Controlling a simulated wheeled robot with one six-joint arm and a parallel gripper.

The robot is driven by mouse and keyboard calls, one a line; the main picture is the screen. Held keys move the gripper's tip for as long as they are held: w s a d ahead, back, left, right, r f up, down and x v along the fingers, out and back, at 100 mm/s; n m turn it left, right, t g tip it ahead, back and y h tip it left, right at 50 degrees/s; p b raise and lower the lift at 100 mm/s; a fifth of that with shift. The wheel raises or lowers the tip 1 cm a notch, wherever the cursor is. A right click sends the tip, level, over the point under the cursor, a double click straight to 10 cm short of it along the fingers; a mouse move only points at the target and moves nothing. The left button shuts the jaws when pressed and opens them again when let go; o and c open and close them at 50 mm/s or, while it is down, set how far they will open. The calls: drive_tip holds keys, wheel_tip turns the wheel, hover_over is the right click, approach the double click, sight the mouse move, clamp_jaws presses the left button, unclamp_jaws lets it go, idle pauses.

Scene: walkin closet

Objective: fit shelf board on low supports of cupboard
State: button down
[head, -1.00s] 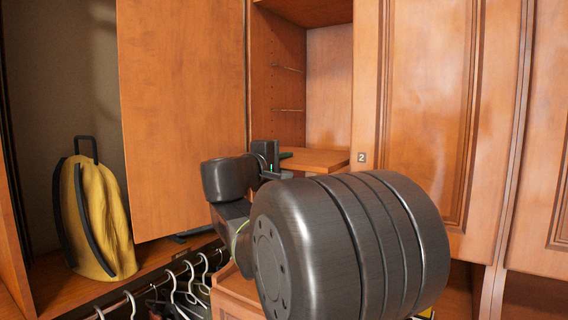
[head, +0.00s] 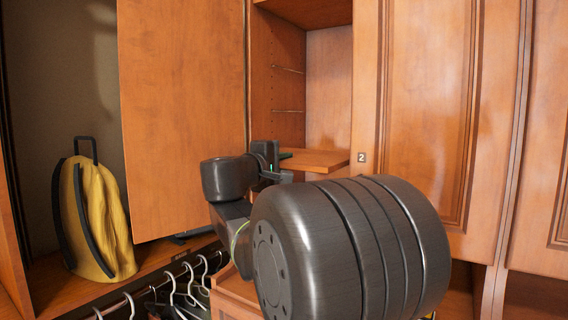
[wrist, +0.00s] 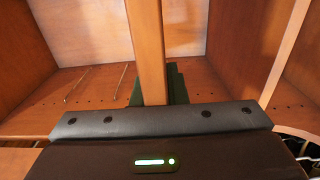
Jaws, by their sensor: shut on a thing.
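The shelf board (head: 318,161) is an orange-brown wood panel inside the open cupboard (head: 330,75), roughly level, below two thin metal supports (head: 288,110) on the side wall. My gripper (head: 272,156) is shut on the board at its left part, near the cupboard's front. In the wrist view the board (wrist: 150,50) shows edge-on as a strip between the dark fingers (wrist: 152,88), with the two metal supports (wrist: 121,82) to its left. My gripper body hides part of the side wall. I see no support directly under the board, and cannot tell if it touches one.
A large open door (head: 183,115) stands left of the cupboard. A closed door marked 2 (head: 425,110) is on the right. A yellow bag (head: 100,220) stands in the left compartment. Hangers (head: 190,283) hang on a rail below.

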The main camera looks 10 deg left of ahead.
sight(313, 151)
drive_tip(key=shift+w+d, duration=0.2)
drive_tip(key=shift+w, duration=0.25)
drive_tip(key=shift+b+x, duration=0.3)
drive_tip(key=shift+x, duration=1.15)
drive_tip(key=shift+w+d, duration=0.1)
drive_tip(key=shift+w, duration=0.25)
drive_tip(key=shift+x, duration=1.9)
drive_tip(key=shift+w+d, duration=0.15)
drive_tip(key=shift+w, duration=0.25)
drive_tip(key=shift+x, duration=1.7)
drive_tip(key=shift+w, duration=0.1)
drive_tip(key=shift+x, duration=1)
drive_tip(key=shift+w+d, duration=0.15)
drive_tip(key=shift+w, duration=0.05)
idle(0.4)
